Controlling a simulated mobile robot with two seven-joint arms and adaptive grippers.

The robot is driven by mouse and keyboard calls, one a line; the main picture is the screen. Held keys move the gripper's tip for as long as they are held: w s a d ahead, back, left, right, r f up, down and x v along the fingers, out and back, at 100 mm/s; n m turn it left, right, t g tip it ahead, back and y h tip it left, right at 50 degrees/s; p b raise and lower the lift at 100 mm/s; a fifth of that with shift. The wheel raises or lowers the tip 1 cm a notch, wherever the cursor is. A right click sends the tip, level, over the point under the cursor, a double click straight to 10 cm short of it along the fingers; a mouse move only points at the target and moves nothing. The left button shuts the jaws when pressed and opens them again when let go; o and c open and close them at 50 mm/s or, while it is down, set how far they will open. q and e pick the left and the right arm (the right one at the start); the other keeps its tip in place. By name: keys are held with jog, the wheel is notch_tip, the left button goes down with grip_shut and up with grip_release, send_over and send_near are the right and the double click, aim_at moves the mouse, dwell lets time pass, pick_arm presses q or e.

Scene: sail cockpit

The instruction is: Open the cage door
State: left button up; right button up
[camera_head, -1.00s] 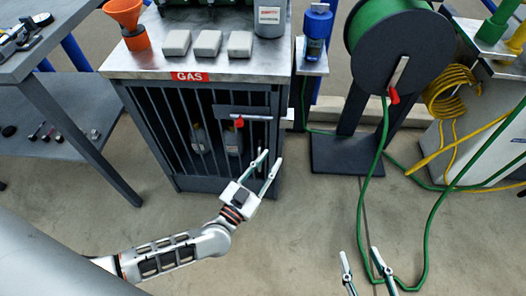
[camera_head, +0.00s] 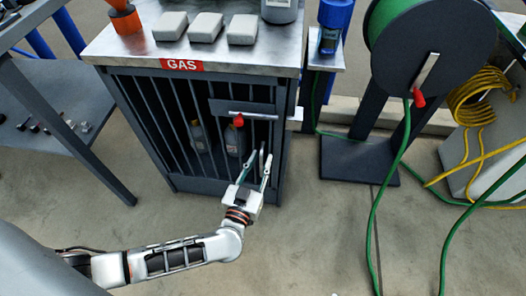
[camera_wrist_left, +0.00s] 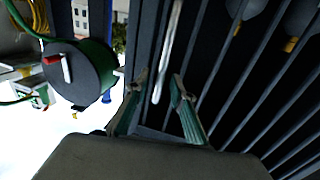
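The dark barred gas cage (camera_head: 285,135) stands under a steel counter with a red GAS sign (camera_head: 181,65). Its cage door (camera_head: 220,107) looks closed. A silver bar handle (camera_head: 254,116) sits on the dark plate at the door's upper right. My left gripper (camera_head: 266,152) is open and empty, just below and in front of the handle. In the left wrist view the handle (camera_wrist_left: 168,50) runs lengthwise, its lower end appearing between the open fingers (camera_wrist_left: 158,82); contact cannot be told. My right gripper is not visible.
Bottles (camera_head: 199,136) with a red-topped one (camera_head: 234,137) show at the bars. A hose reel (camera_head: 432,50) with green hose stands to the right, a grey bench (camera_head: 62,100) to the left. The floor (camera_head: 310,235) before the cage is clear.

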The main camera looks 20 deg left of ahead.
pick_arm(q)
jog(key=shift+w, duration=0.45)
grip_shut()
jog(key=shift+s, duration=0.15)
